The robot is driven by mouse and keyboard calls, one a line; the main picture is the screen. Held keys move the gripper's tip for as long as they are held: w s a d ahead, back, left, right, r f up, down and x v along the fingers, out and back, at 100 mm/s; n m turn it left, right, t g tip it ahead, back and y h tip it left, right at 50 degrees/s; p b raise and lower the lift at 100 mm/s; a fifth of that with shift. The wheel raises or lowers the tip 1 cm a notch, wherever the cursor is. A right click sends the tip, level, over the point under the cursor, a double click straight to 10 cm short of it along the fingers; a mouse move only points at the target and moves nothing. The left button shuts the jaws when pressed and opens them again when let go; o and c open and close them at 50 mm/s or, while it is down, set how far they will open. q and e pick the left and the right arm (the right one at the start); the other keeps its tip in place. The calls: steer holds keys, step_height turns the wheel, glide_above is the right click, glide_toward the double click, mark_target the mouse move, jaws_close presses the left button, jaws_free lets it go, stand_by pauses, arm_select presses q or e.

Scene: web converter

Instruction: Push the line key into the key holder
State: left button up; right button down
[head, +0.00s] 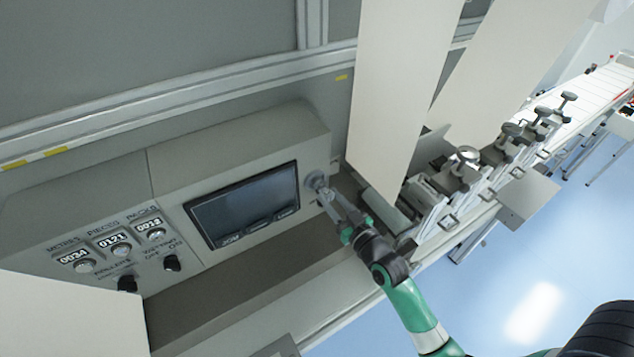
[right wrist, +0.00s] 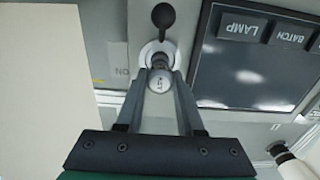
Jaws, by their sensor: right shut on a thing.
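The key holder (head: 315,181) is a round metal fitting on the grey control panel, just right of the dark screen. In the right wrist view it shows as a pale ring (right wrist: 149,52). My right gripper (head: 322,192) reaches it from the lower right. Its two long grey fingers (right wrist: 160,82) are shut on the line key (right wrist: 160,82), whose round silver head shows between the fingertips. The key lines up with the ring, and its far end meets or overlaps it. I cannot tell how deep it sits. My left gripper is not in view.
The screen (head: 243,206) is beside the holder. Knobs and counters (head: 112,243) are farther left. A black knob (right wrist: 163,16) shows beyond the ring in the wrist view. A large pale sheet (head: 395,90) hangs right of the holder, near my arm. A ledge (head: 250,285) runs below the panel.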

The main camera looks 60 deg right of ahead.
steer(key=v, duration=0.8)
stand_by(0.9)
steer(key=shift+s+a, duration=0.1)
